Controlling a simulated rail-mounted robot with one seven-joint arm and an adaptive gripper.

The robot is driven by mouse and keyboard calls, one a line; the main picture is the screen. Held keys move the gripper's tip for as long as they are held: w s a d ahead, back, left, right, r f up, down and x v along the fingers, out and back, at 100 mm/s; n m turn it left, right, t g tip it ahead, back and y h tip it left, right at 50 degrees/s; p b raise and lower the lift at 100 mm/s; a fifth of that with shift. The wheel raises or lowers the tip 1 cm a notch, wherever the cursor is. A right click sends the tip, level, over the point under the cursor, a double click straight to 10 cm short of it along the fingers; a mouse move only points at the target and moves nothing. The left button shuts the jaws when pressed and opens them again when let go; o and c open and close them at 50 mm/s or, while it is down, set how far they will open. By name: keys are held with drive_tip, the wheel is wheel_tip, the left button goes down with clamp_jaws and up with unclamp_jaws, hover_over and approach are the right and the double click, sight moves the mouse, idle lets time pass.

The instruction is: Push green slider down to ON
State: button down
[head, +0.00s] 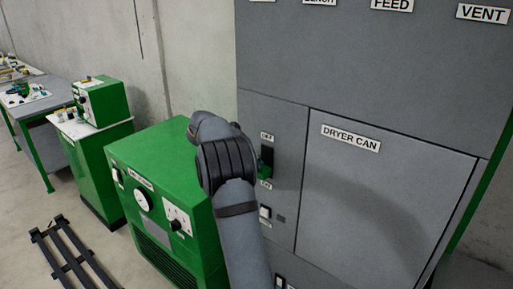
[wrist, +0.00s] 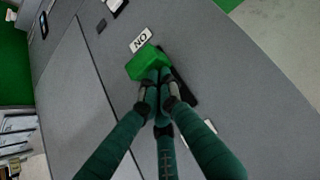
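The green slider (wrist: 147,62) sits at the ON end of its dark slot (wrist: 181,88) in the wrist view, close beside the ON label (wrist: 140,40). My gripper (wrist: 158,80) has its fingertips together against or just behind the slider, on the side away from ON. I cannot tell whether they touch it. In the head view the slider (head: 265,172) shows low in the slot, just above the ON label (head: 265,184). The OFF label (head: 267,136) is above the slot. My arm hides most of my gripper there.
The slot is on a grey cabinet, left of the DRYER CAN door (head: 380,190). A white switch (head: 265,212) sits below it. A green machine (head: 160,195) with a gauge and knob stands close at the left, partly behind my arm.

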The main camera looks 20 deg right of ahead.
wheel_tip(320, 180, up, 4)
drive_tip(key=p, duration=0.3)
drive_tip(key=shift+r, duration=0.25)
drive_tip(key=b+v, duration=0.1)
drive_tip(key=v, duration=0.8)
drive_tip(key=shift+a+b, duration=0.3)
drive_tip(key=shift+a, duration=0.05)
drive_tip(key=shift+s+r, duration=0.1)
drive_tip(key=shift+s, duration=0.05)
